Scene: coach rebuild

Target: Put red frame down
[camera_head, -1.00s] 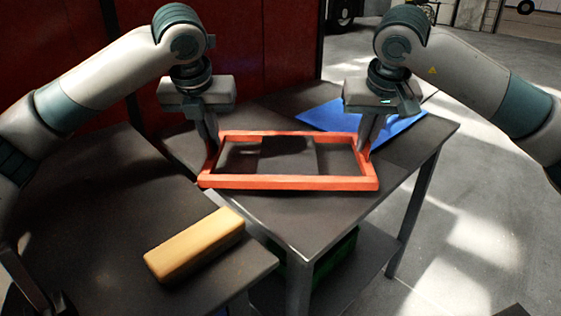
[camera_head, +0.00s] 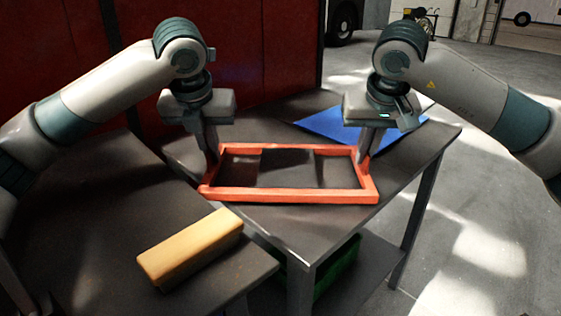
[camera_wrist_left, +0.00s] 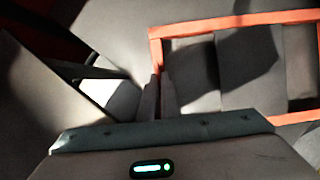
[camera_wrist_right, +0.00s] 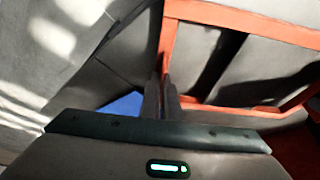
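The red frame (camera_head: 285,196) is an open rectangle, roughly level, over the grey table (camera_head: 300,240) in the head view. My left gripper (camera_head: 213,160) is at its left short side and looks shut on that bar. The left wrist view shows the fingers (camera_wrist_left: 154,98) at the bar, which they partly hide. My right gripper (camera_head: 363,160) looks shut on the right short side. In the right wrist view its fingers (camera_wrist_right: 163,97) lie over the bar's line. I cannot tell whether the frame touches the tabletop.
A blue sheet (camera_head: 325,123) lies at the table's back, partly behind my right gripper. A yellow block (camera_head: 190,250) lies on the dark surface (camera_head: 100,240) at the left. A green container (camera_head: 337,270) sits under the table. Red panels (camera_head: 262,50) stand behind; open floor is at right.

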